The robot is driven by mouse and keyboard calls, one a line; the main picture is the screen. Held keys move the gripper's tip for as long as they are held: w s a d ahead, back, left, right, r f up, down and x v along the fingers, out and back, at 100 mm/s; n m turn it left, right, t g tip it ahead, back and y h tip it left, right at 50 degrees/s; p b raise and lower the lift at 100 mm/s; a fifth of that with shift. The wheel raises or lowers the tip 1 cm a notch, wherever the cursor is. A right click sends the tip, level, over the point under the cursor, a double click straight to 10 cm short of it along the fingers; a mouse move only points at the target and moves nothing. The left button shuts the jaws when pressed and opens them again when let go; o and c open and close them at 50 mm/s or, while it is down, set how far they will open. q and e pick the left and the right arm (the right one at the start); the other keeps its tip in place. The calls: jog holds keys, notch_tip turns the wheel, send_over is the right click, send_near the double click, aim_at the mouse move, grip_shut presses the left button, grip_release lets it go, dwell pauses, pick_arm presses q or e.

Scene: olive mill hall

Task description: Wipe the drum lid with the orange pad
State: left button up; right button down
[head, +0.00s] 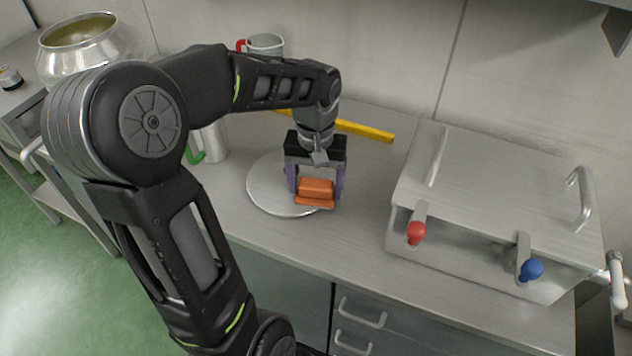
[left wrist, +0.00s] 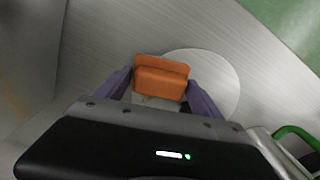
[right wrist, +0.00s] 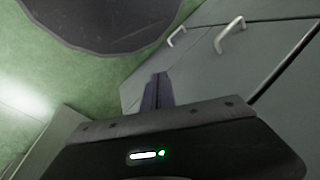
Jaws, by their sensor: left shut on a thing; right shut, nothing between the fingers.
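The drum lid (head: 265,187) is a round, flat, light grey disc lying on the steel counter. It also shows in the left wrist view (left wrist: 222,82). My left gripper (head: 316,190) is shut on the orange pad (head: 316,188), which sits between its purple fingers. The pad also shows in the left wrist view (left wrist: 161,78). In the head view the pad is over the right part of the lid, near its front right edge. I cannot tell whether it touches the lid. My right gripper (right wrist: 157,90) is shut and empty, low in front of grey drawer fronts.
A steel box (head: 495,190) with a red knob (head: 416,232) and a blue knob (head: 531,270) stands at the right. A yellow bar (head: 365,131) lies behind the lid. A green-handled mug (head: 214,143) and a red-handled mug (head: 266,44) stand left and behind. The counter front is clear.

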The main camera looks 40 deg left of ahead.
aim_at(329, 174)
pick_arm(q)
jog(key=shift+w, duration=0.15)
jog(key=shift+w+a+f+p, duration=0.1)
jog(key=shift+w+a+p, duration=0.15)
jog(key=shift+w, duration=0.6)
jog(key=shift+w+a+f+p, duration=0.1)
jog(key=shift+w+a, duration=0.25)
jog(key=shift+w, duration=0.45)
jog(key=shift+w+r, duration=0.1)
jog(key=shift+w+a+p, duration=0.2)
jog(key=shift+w+p, duration=0.05)
jog(key=shift+w, duration=0.3)
jog(key=shift+w+a+p, duration=0.15)
jog(key=shift+w+p, duration=0.1)
jog(key=shift+w, duration=0.25)
jog(key=shift+w+a, duration=0.25)
jog(key=shift+w, duration=0.4)
notch_tip(329, 174, up, 6)
jog(key=p, duration=0.5)
